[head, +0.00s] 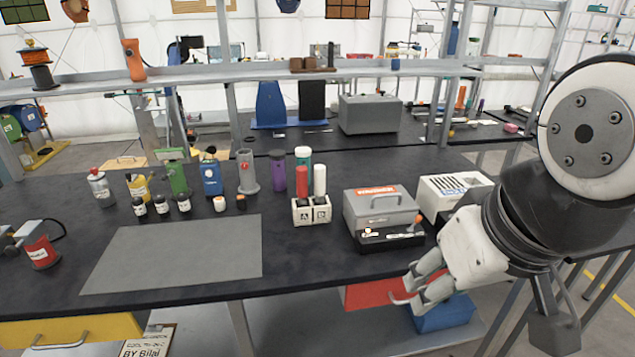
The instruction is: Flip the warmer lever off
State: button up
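The warmer (360,211) is a grey box with an orange "WARMER" label and a handle on its lid. It stands near the table's right front edge. On its black front base, a small lever (416,222) with an orange-red tip sticks up at the right end. A small orange spot and a pale label sit at the base's left; they are too small to read. My gripper (411,290) is below and in front of the warmer's right side, past the table edge. Its fingers are apart, with nothing between them, and it touches nothing visible.
A white slotted box (446,187) stands right behind the warmer. A grey mat (180,255) lies bare at left. Red and blue bins (443,315) are under the table near my gripper.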

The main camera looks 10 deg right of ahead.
aim_at(418, 218)
jog(key=k+l+u, duration=0.1)
jog(key=l, duration=0.65)
jog(key=k+l+u, duration=0.15)
jog(key=l, duration=0.25)
jog(key=k+l+u, duration=0.1)
jog(key=l, duration=0.25)
jog(key=k+l, duration=0.15)
jog(key=l, duration=0.2)
jog(key=k+l+u, duration=0.15)
jog(key=l, duration=0.25)
jog(key=i+z, duration=0.45)
jog(key=i, duration=0.45)
